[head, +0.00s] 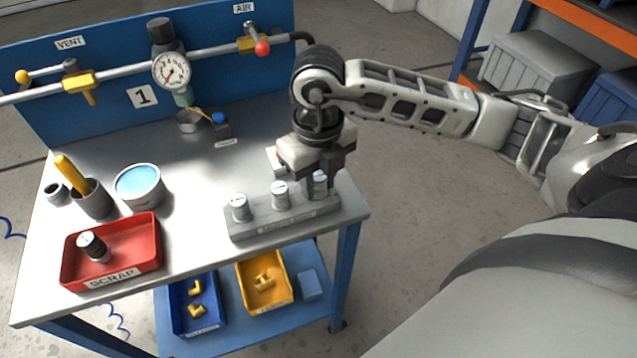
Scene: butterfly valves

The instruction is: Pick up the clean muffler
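Three pale silver mufflers stand in a grey rack (265,228) at the front right of the bench: a left one (239,208), a middle one (280,196) and a right one (317,186). A darker muffler (93,247) lies tilted in the red scrap tray (110,277). My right gripper (318,184) points down at the rack's right end, its fingers around or just beside the right muffler's top. The fingers partly hide that muffler, and I cannot tell whether they touch it. My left gripper is not in view.
The blue back panel carries a pipe with a gauge (171,71) and yellow valves. A blue-filled tub (140,187) and a cup with a yellow-handled tool (92,196) stand at left. Blue and yellow bins sit on the lower shelf. The bench middle is clear.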

